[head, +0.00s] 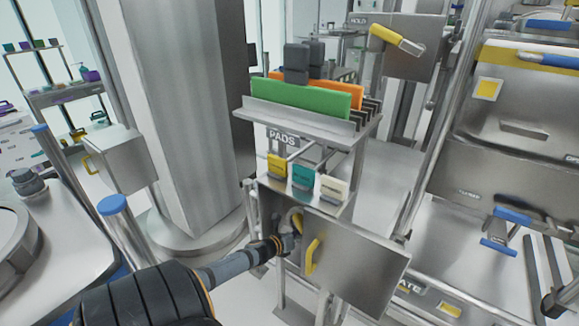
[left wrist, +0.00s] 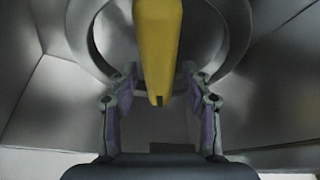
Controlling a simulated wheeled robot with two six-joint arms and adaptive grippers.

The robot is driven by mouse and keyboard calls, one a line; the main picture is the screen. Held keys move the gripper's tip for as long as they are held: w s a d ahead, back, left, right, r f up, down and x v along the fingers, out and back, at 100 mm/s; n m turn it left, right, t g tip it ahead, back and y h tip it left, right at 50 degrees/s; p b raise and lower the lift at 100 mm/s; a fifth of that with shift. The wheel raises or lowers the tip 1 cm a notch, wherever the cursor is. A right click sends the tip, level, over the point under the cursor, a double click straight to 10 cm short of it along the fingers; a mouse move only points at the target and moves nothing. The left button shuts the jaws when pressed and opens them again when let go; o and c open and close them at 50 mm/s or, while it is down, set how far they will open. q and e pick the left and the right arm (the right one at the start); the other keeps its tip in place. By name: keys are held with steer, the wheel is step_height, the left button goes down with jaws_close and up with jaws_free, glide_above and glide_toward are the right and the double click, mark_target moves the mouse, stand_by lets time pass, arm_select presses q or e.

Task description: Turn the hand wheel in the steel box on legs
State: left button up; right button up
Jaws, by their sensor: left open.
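The steel box (head: 267,208) on legs stands at the centre of the head view. Its door (head: 360,262), with a yellow handle (head: 312,256), is swung open to the right. My left gripper (head: 290,240) reaches into the box opening. In the left wrist view the hand wheel (left wrist: 84,42) shows as a metal ring with a yellow bar (left wrist: 158,45) in front of it. My left gripper (left wrist: 160,88) is open, one finger on each side of the yellow bar, with visible gaps. Most of the wheel is hidden in the head view. My right gripper is not in view.
Yellow, teal and white blocks (head: 303,178) sit on the box top. Above is a rack marked PADS (head: 290,118) with green and orange pads. A thick steel column (head: 185,110) stands left. A large steel unit (head: 510,140) stands right. The open door limits room right of my arm.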

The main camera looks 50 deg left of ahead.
arm_select(q)
steer(key=s, duration=1.2)
steer(key=shift+s+d, duration=0.2)
stand_by(0.6)
